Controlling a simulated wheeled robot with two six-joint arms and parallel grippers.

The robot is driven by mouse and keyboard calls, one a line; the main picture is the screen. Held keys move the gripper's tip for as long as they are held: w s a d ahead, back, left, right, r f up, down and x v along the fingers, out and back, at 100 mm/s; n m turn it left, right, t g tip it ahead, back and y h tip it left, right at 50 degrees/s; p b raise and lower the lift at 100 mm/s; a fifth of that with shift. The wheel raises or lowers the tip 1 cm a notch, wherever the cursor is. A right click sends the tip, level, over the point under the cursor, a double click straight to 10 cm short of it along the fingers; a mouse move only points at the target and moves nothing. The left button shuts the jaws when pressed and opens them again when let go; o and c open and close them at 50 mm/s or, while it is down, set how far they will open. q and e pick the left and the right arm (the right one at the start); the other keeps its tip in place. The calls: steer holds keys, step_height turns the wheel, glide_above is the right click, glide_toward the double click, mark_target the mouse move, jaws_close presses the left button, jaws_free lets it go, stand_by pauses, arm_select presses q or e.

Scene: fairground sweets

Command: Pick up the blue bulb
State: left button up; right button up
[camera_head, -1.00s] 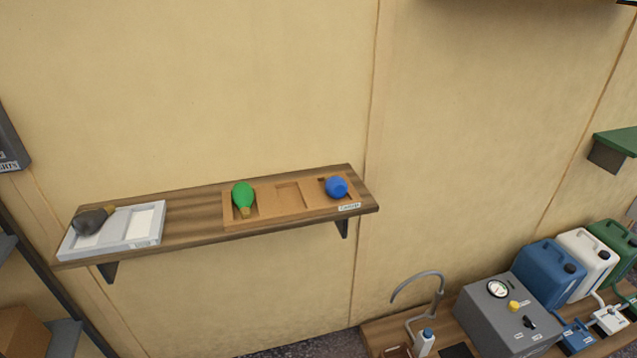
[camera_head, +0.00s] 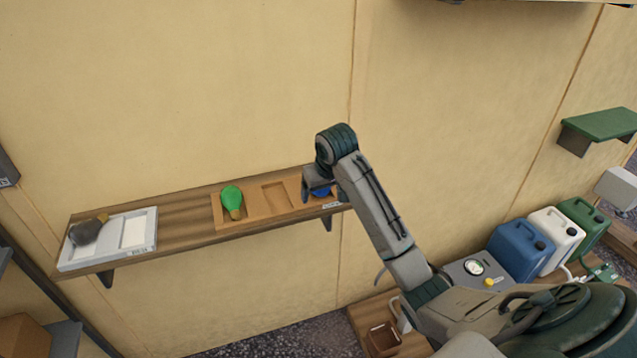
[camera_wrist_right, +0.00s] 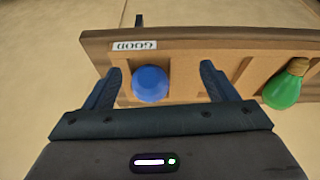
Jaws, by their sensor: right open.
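The blue bulb (camera_wrist_right: 151,84) lies in the end compartment of the wooden tray (camera_wrist_right: 190,70), beside the label reading GOOD. In the right wrist view my right gripper (camera_wrist_right: 160,80) is open, with one finger on each side of the bulb and no visible grip on it. In the head view the blue bulb (camera_head: 320,191) is mostly hidden behind my right gripper (camera_head: 319,190). My left gripper is not in view.
A green bulb (camera_head: 232,200) lies in the tray's other end compartment; the middle one is empty. A white tray (camera_head: 134,233) with a dark bulb (camera_head: 88,231) is at the shelf's left. Jerrycans (camera_head: 517,248) stand low on the right.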

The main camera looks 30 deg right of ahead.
step_height(320, 180, up, 6)
steer(key=w+d, duration=0.2)
steer(key=w, duration=0.1)
steer(key=shift+m, duration=0.4)
steer(key=p+x, duration=0.2)
steer(key=x, duration=0.2)
steer(key=shift+w+d+f, duration=0.15)
steer(key=shift+w+d, duration=0.1)
steer(key=p+x, duration=0.3)
steer(key=x, duration=0.1)
steer(key=shift+w+f, duration=0.15)
steer(key=shift+w, duration=0.05)
steer(key=shift+w+f, duration=0.2)
steer(key=shift+f, duration=0.25)
steer(key=c, duration=0.8)
